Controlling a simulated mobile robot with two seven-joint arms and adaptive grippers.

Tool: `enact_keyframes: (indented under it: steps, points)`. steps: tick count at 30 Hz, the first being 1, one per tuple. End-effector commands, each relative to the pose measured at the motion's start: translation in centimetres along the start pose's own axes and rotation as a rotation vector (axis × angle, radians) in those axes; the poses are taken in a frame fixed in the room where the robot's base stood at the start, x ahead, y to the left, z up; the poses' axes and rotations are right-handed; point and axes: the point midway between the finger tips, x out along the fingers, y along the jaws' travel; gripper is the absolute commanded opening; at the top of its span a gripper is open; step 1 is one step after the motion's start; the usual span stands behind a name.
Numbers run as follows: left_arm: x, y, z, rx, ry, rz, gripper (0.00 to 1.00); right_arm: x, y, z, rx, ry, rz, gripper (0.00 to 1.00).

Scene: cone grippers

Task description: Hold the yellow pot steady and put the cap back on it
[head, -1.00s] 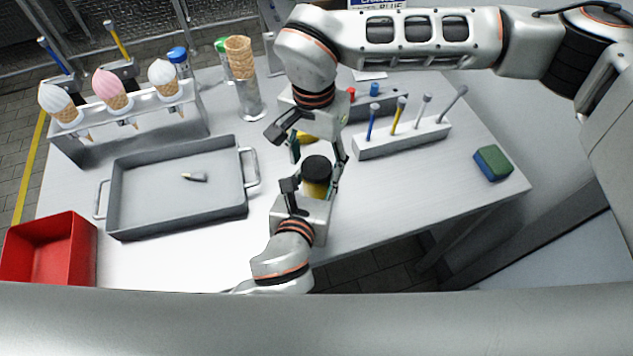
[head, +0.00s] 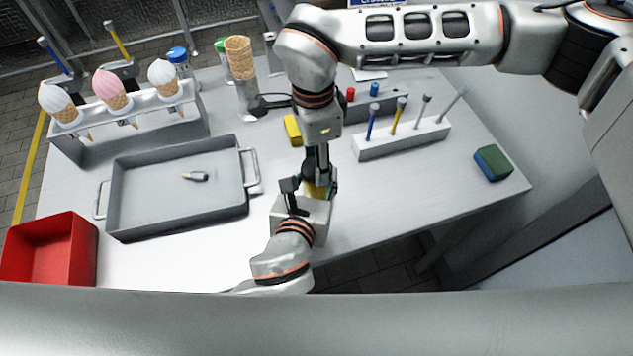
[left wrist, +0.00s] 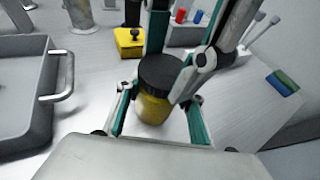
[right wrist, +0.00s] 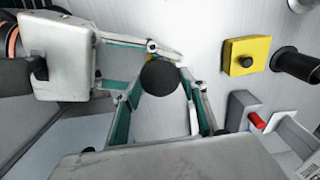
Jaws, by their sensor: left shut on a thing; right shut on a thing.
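The yellow pot (left wrist: 152,110) stands upright between the fingers of my left gripper (head: 311,186), which is shut on it from the near side. The black cap (left wrist: 162,70) sits on top of the pot, and no gap between them shows. My right gripper (head: 318,163) comes down from above and is shut on the cap, with its fingers on either side of it. In the right wrist view the round cap (right wrist: 159,78) lies between the right fingers and hides most of the pot. In the head view the right fingers largely hide the cap.
A yellow box with a black button (head: 293,130) stands just behind the grippers. A grey tray (head: 180,228) lies to the left, a red bin (head: 80,250) at the near left. A white holder with several tools (head: 375,150) stands to the right. The near right table is clear.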

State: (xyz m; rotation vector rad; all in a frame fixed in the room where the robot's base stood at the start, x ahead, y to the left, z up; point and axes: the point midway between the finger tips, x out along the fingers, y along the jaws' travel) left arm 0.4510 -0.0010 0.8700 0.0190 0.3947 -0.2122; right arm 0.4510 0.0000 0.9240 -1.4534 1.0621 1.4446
Motion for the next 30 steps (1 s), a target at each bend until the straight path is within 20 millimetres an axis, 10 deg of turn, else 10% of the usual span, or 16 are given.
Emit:
enact_keyframes:
  steps: [18, 30]
  points:
    - [0.00, 0.04, 0.11, -0.002, -0.002, 0.001, 0.00, 0.16, 0.05, -0.03, 1.094, 0.002, 0.003, 0.17]
    - [0.01, 0.07, 0.16, -0.002, -0.003, 0.002, 0.00, 0.15, 0.07, -0.03, 1.283, 0.003, 0.003, 0.17]
